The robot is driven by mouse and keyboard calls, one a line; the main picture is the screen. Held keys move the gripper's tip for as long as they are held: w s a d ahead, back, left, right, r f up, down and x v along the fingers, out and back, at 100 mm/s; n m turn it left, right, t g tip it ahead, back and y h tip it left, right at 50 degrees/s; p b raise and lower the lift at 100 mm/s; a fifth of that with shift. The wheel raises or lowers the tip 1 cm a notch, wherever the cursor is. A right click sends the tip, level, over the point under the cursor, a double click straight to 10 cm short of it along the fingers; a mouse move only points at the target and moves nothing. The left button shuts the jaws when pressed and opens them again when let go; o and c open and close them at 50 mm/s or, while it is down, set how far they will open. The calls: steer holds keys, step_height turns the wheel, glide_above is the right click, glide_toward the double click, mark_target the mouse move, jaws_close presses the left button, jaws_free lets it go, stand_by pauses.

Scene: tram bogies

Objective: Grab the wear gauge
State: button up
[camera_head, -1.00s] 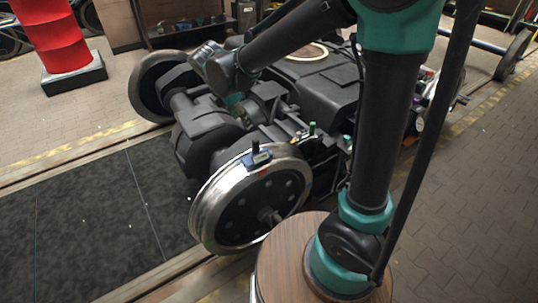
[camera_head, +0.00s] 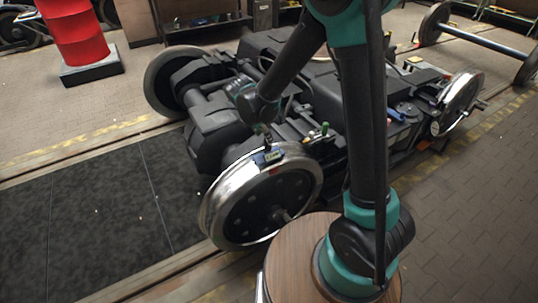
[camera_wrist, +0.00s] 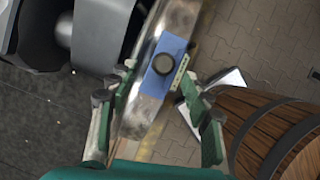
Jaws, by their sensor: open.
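The wear gauge (camera_head: 268,157) is a small blue block with a dark upright knob. It sits on top of the shiny rim of the near bogie wheel (camera_head: 225,192). In the wrist view the gauge (camera_wrist: 160,72) lies on the metal rim, its round black knob facing the camera and a pale marked strip along its right side. My gripper (camera_wrist: 158,88) is open, with its green and grey fingers on either side of the gauge in that picture and nothing held. In the head view my gripper (camera_head: 264,133) is small and dark, just above the gauge.
The dark bogie frame (camera_head: 290,60) stands behind the wheel. Small items, one green-topped (camera_head: 325,128), lie on it to the right of the gauge. A round wooden top (camera_head: 290,250) is at the front. Dark floor mats (camera_head: 100,205) lie clear at left.

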mark_target(270, 151)
steer(key=x, duration=0.5)
steer(key=shift+d+r, duration=0.1)
steer(key=shift+d, duration=0.1)
jaws_close()
